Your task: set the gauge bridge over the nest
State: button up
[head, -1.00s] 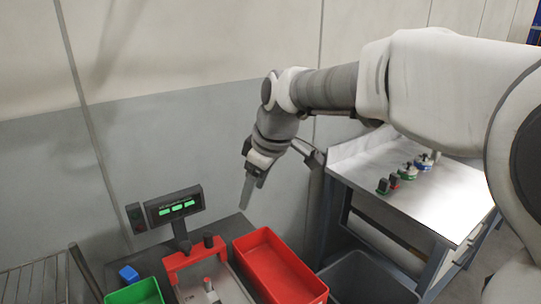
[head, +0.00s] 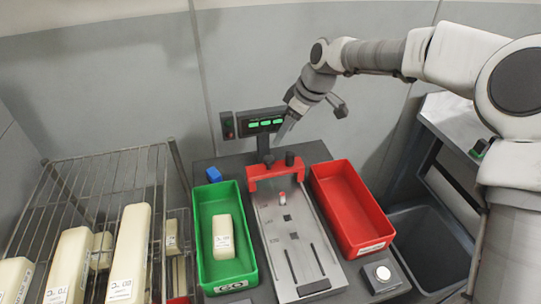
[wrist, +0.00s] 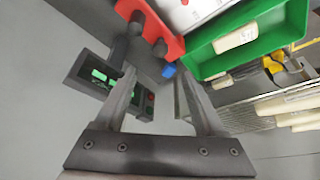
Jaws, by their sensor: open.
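The gauge bridge (head: 274,172) is a red arch with two dark knobs on top. It stands at the far end of a grey fixture plate (head: 296,252); it also shows at the top of the wrist view (wrist: 152,24). A small light post with a red top (head: 282,196) stands in front of it. The plate has dark slots and squares; I cannot tell which part is the nest. My gripper (head: 284,130) is open and empty, above and behind the bridge, apart from it. In the wrist view its two fingers (wrist: 156,85) are spread.
A green bin (head: 240,284) with a pale labelled block (head: 222,237) stands left of the plate, an empty red bin (head: 375,250) right. A display (head: 266,122) stands behind the bridge. A blue cube (head: 214,174) lies behind the green bin. A wire rack (head: 105,165) holds several pale blocks.

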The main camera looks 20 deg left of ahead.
aim_at(269, 158)
jog(key=x, duration=1.2)
jog(key=shift+c, duration=0.2)
grip_shut()
dwell(0.9)
